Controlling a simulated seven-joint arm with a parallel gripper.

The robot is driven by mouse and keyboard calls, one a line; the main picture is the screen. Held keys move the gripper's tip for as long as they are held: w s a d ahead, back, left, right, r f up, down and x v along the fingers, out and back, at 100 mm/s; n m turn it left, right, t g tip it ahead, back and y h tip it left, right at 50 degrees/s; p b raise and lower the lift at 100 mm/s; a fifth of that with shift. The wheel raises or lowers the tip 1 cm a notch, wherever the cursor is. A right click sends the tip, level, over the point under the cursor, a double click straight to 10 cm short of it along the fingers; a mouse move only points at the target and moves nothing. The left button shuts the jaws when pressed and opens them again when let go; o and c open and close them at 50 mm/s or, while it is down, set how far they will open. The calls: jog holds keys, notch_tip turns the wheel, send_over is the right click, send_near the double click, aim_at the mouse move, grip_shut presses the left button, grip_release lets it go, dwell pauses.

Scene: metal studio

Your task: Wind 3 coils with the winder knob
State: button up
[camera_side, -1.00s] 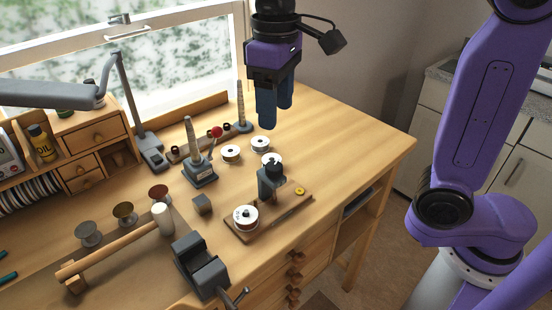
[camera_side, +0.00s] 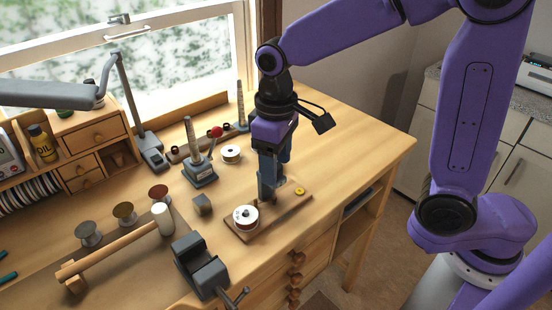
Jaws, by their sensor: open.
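The winder is a wooden base (camera_side: 268,220) with a dark grey upright post (camera_side: 265,187), a white spool with a dark knob (camera_side: 245,217) at its near left end, and a yellow button (camera_side: 300,191) at its right end. My gripper (camera_side: 274,180) is open and points straight down over the winder's post, its dark blue fingers close around or just behind the post. I cannot tell whether they touch it. The post's top is largely hidden by my gripper. One loose white spool (camera_side: 231,154) lies on the bench behind; other spools there are hidden by my arm.
A tapered mandrel stand with a red-knobbed lever (camera_side: 201,165) stands behind left. The bench's right end (camera_side: 365,143) is clear.

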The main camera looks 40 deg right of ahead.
jog(key=c, duration=1)
jog(key=shift+c, duration=0.2)
jog(key=m, duration=0.5)
jog(key=shift+a+r+m, duration=0.1)
jog(key=shift+m, duration=0.3)
jog(key=m, duration=0.4)
jog(key=shift+w+a+m, duration=0.1)
jog(key=shift+m, duration=0.3)
jog(key=o, duration=1)
